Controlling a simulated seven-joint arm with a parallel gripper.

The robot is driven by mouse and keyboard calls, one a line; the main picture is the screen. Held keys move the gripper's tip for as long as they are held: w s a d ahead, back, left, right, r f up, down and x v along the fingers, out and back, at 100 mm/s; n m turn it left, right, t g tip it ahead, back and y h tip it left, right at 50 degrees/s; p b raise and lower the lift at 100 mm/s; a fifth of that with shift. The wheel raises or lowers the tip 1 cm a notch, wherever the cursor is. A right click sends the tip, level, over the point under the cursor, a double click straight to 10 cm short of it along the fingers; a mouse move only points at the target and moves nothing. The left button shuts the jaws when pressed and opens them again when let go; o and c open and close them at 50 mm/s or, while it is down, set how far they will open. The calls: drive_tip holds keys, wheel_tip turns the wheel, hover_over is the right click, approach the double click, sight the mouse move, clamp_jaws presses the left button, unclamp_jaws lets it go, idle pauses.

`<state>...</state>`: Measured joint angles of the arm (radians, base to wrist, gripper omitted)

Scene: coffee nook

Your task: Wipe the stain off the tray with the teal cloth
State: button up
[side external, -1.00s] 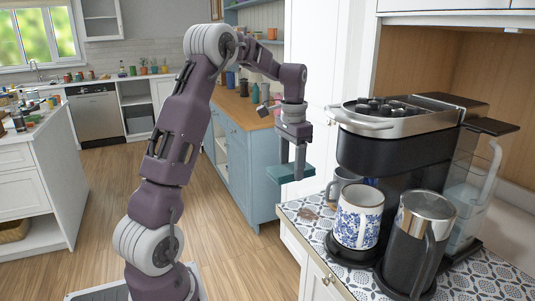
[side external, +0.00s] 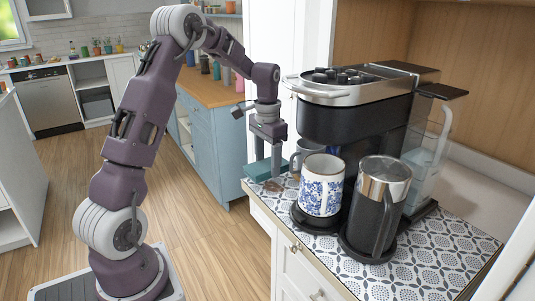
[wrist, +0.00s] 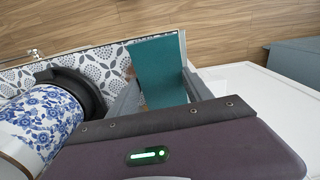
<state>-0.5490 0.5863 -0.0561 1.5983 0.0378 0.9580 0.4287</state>
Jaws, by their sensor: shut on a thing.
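The teal cloth (side external: 258,170) is a flat, block-like pad held below my gripper (side external: 276,165). My gripper is shut on it and points down at the far left corner of the patterned surface. In the wrist view the cloth (wrist: 160,68) spans between the fingers (wrist: 155,98). The brown stain (side external: 273,186) lies on the blue-and-white patterned surface (side external: 424,258), just in front of and below the cloth. I cannot tell whether the cloth touches the surface. No separate tray stands out from this patterned surface.
A blue floral mug (side external: 320,187) stands close to the right of the stain, with a grey mug (side external: 300,152) behind it. A dark carafe (side external: 377,205) and a coffee machine (side external: 355,120) stand further right. The counter drops off to the wooden floor (side external: 215,235) at left.

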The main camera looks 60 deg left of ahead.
sight(283, 195)
drive_tip(key=shift+f, duration=0.8)
drive_tip(key=shift+d+f, duration=0.55)
drive_tip(key=shift+f, duration=0.15)
drive_tip(key=shift+c, duration=0.7)
drive_tip(key=shift+d, duration=3.4)
drive_tip(key=shift+a, duration=3.85)
drive_tip(key=shift+a+r, duration=0.15)
drive_tip(key=shift+r, duration=4)
